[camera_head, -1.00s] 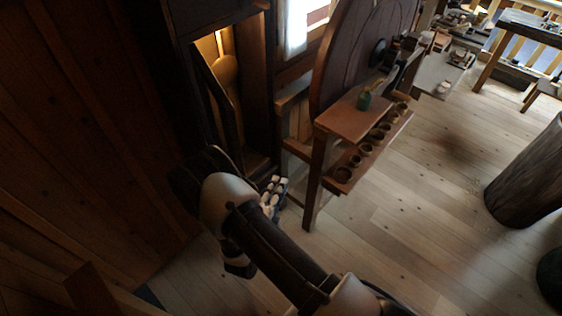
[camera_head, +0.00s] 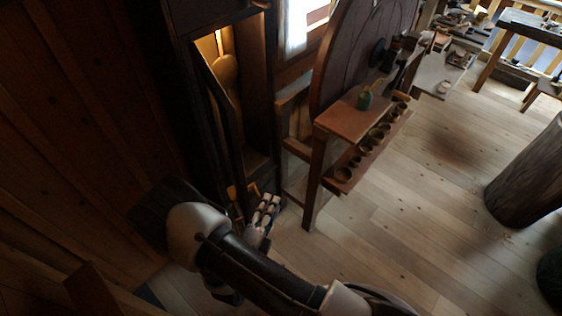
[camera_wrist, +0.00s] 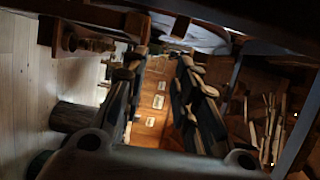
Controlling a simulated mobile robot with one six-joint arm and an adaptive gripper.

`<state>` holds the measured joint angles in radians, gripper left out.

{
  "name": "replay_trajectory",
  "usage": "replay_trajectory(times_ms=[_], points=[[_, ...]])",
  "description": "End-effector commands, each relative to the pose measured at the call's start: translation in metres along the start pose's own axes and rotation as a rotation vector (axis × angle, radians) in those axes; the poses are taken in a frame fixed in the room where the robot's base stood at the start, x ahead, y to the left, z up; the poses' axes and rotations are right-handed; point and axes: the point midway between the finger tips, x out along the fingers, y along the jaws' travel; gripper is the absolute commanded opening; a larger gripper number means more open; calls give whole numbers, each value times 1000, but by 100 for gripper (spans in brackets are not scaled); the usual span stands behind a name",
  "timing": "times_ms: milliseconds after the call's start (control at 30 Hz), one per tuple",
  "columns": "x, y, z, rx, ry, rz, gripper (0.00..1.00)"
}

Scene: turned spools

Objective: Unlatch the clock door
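The tall dark clock case (camera_head: 257,95) stands against the wall left of centre in the head view. Its inside is lit warm, and a rounded golden pendulum (camera_head: 225,70) shows there. A narrow dark slanted frame, which looks like the clock door (camera_head: 216,92), runs down the left of the lit opening; it seems to stand ajar. I cannot make out a latch. My gripper (camera_head: 262,217) is low near the foot of the case, partly behind my arm. In the wrist view, my gripper (camera_wrist: 163,95) has its fingers apart with nothing visible between them.
A log stump (camera_head: 528,180) is at the far right. The plank floor (camera_head: 420,200) between is clear.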

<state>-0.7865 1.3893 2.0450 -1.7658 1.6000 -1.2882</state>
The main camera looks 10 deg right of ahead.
Motion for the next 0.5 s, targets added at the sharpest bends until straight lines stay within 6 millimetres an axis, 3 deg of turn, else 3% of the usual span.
replay_trajectory(times_ms=[500], points=[[-36,1,-1,-1,-2,0,28]])
